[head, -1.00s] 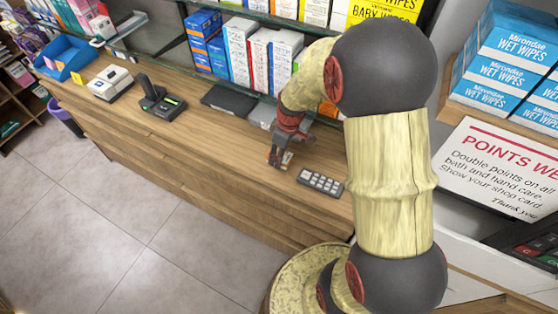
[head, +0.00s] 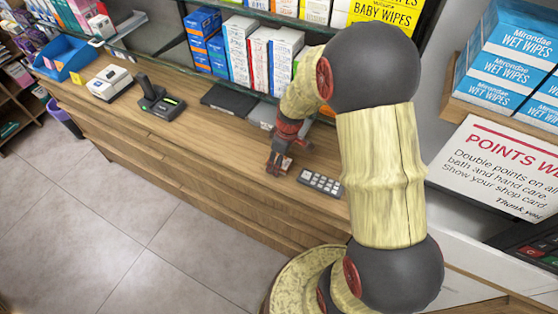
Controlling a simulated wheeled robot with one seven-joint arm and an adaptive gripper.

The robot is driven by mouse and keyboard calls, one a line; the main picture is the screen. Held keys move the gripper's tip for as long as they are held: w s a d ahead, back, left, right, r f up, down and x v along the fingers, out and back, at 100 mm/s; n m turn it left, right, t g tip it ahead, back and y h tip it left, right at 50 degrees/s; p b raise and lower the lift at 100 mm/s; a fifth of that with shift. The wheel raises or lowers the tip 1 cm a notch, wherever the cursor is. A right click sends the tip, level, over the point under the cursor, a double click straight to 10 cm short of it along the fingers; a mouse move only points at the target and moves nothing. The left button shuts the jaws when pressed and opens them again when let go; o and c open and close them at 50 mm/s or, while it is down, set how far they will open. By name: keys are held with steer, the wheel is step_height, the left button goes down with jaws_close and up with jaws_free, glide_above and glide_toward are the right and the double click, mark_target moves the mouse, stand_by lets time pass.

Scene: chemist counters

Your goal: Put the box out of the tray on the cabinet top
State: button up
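My gripper (head: 277,171) points down over the wooden counter top (head: 228,140), near its front edge. A small box with white and orange on it (head: 287,163) shows at the fingers, mostly hidden by them. I cannot tell whether the fingers grip it or only stand beside it, or whether it touches the counter. A grey flat tray-like thing (head: 262,113) lies behind my gripper, partly covered by my arm. A blue open tray (head: 68,60) with small items stands at the far left end of the counter.
A grey keypad (head: 321,182) lies just right of my gripper. A dark flat pad (head: 226,99), a card terminal (head: 160,101) and a white device (head: 110,82) stand farther left. Shelved boxes (head: 238,50) line the back. Counter left of my gripper is clear.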

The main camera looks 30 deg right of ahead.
step_height(320, 180, up, 12)
steer(key=s+d+p, duration=0.1)
steer(key=p, duration=0.2)
step_height(320, 180, up, 14)
steer(key=m+t, duration=0.2)
steer(key=m, duration=0.1)
glide_above(284, 162)
steer(key=s+a, duration=0.7)
steer(key=s+a+r+m+t, duration=0.1)
steer(key=s+a+r+m, duration=0.1)
steer(key=s, duration=0.3)
steer(key=s+a+r+m+t+h, duration=0.1)
steer(key=s+a+r, duration=0.1)
steer(key=s+r, duration=0.2)
steer(key=shift+s+m, duration=0.4)
steer(key=shift+s, duration=0.65)
step_height(284, 162, down, 3)
steer(key=b, duration=0.3)
